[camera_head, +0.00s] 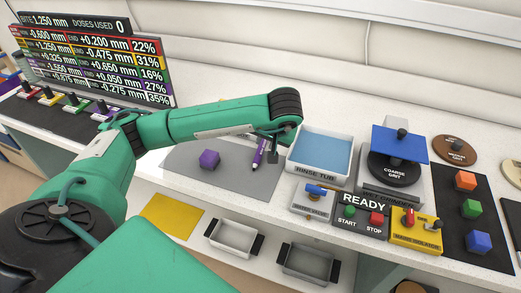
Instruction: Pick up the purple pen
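The purple pen (257,158) shows at the right part of the grey mat (225,183), slanted, with its upper end beside my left gripper. My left gripper (271,150) points down over the mat's right side, next to the rinse tub. Its fingers are small and partly hidden by the wrist, so I cannot tell whether they are apart or closed on the pen. I also cannot tell whether the pen touches the mat. My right gripper is not in view.
The rinse tub (320,155) stands close on the right, then the coarse grit grinder (395,165) and the ready panel (361,213). Trays (233,237) sit below the counter's front.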

